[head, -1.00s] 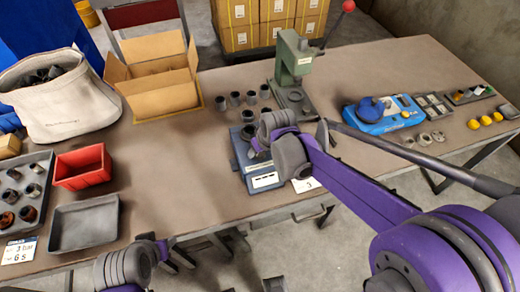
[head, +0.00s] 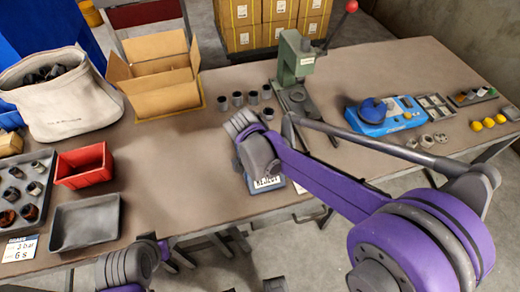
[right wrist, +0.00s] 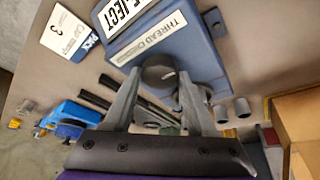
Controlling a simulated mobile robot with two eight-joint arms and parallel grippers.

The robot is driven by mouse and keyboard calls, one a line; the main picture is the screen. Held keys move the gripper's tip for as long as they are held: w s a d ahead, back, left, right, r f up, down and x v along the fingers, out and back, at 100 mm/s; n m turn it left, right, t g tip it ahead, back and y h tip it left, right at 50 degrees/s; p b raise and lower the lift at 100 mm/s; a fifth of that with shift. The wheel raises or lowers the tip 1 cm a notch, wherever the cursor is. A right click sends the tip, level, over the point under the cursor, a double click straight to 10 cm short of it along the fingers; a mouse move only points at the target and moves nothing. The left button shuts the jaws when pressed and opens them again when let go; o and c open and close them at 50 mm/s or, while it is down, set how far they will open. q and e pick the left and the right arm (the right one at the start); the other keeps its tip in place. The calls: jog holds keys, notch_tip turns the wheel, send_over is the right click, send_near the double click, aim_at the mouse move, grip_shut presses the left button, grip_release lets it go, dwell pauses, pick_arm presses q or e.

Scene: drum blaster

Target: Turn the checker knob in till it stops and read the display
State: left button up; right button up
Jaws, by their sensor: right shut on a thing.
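The blue thread checker (head: 262,187) stands at the table's front edge, mostly hidden by my right wrist in the head view. In the right wrist view, the checker (right wrist: 205,60) carries a dark round knob (right wrist: 158,74). My right gripper (right wrist: 160,84) is shut on this knob, a finger on either side. The white display (right wrist: 122,12) shows big black letters, "EJECT", with its left end cut off by the frame; it fits "REJECT". A strip below begins "THREAD". My left arm's grey and purple wrist (head: 125,266) is low at the left; its fingers are not clear.
A green press (head: 295,65) with a red-tipped lever stands behind the checker, several grey sleeves (head: 252,97) beside it. A white card marked 3 (right wrist: 66,30) lies beside the checker. A red bin (head: 84,165) and grey tray (head: 85,224) stand left. The table between is clear.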

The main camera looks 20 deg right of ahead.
jog(key=m, duration=0.2)
jog(key=m+g+h, duration=0.1)
jog(key=m, duration=0.1)
jog(key=shift+w+a+m+g, duration=0.1)
jog(key=shift+m+g, duration=0.2)
jog(key=m, duration=0.2)
jog(key=m+g, duration=0.1)
jog(key=m, duration=0.1)
jog(key=shift+w+g, duration=0.1)
jog(key=shift+g, duration=0.2)
jog(key=shift+m, duration=0.3)
jog(key=o, duration=1.4)
jog(key=shift+c, duration=0.2)
jog(key=shift+h, duration=0.3)
jog(key=p+v, duration=0.1)
jog(key=v, duration=0.9)
jog(key=shift+r, duration=0.4)
jog(key=shift+a, duration=0.15)
